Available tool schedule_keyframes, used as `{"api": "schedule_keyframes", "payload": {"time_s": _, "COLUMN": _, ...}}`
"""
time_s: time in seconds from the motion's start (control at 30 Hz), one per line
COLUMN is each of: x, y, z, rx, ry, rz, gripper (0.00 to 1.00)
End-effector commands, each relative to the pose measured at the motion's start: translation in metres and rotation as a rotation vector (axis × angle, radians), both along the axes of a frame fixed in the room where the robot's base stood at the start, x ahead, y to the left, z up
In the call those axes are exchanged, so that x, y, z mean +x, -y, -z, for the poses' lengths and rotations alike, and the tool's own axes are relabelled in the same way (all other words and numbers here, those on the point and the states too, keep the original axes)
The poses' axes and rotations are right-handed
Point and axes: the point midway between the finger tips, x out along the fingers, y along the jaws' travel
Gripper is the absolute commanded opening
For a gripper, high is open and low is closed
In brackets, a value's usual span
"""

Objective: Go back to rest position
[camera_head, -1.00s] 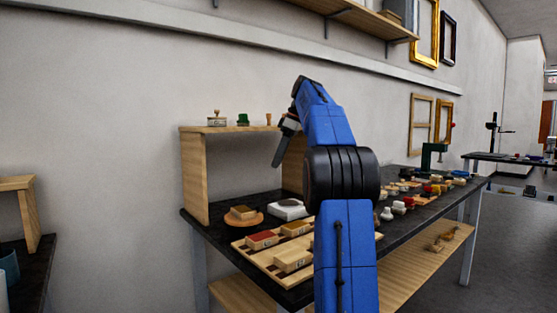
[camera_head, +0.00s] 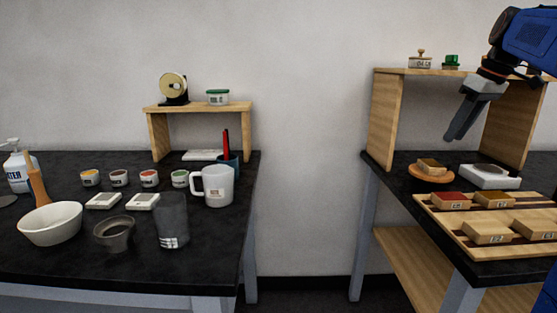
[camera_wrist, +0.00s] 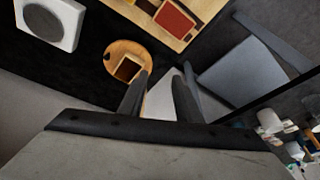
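My gripper (camera_head: 466,118) shows at the right of the head view, fingers pointing down in front of the wooden shelf over the right table. My blue arm reaches in from the right edge. In the wrist view, the two dark fingers of my gripper (camera_wrist: 160,82) stand apart with nothing held between them. Below it on the right table, a wooden block sits on a round wooden coaster (camera_head: 447,177), beside a white square device (camera_head: 490,182). The coaster also shows in the wrist view (camera_wrist: 113,64).
A striped wooden board (camera_head: 470,228) with several blocks lies on the right table. The left table (camera_head: 60,262) carries a white mug (camera_head: 217,187), a dark glass (camera_head: 172,222), a white bowl (camera_head: 50,224) and small jars. An open gap separates the tables.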

Motion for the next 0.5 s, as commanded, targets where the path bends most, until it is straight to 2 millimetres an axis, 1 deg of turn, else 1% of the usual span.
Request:
{"api": "schedule_keyframes", "payload": {"time_s": 0.03, "x": -0.012, "y": -0.017, "z": 0.007, "rx": -0.002, "ry": -0.003, "rz": 0.018, "gripper": 0.31}}
{"api": "schedule_keyframes", "payload": {"time_s": 0.2, "x": -0.050, "y": -0.060, "z": 0.036, "rx": -0.011, "ry": -0.010, "rz": 0.102, "gripper": 0.31}}
{"api": "schedule_keyframes", "payload": {"time_s": 0.37, "x": -0.089, "y": -0.095, "z": 0.069, "rx": -0.018, "ry": -0.010, "rz": 0.177, "gripper": 0.31}}
{"api": "schedule_keyframes", "payload": {"time_s": 0.5, "x": -0.125, "y": -0.121, "z": 0.103, "rx": -0.024, "ry": -0.003, "rz": 0.237, "gripper": 0.31}}
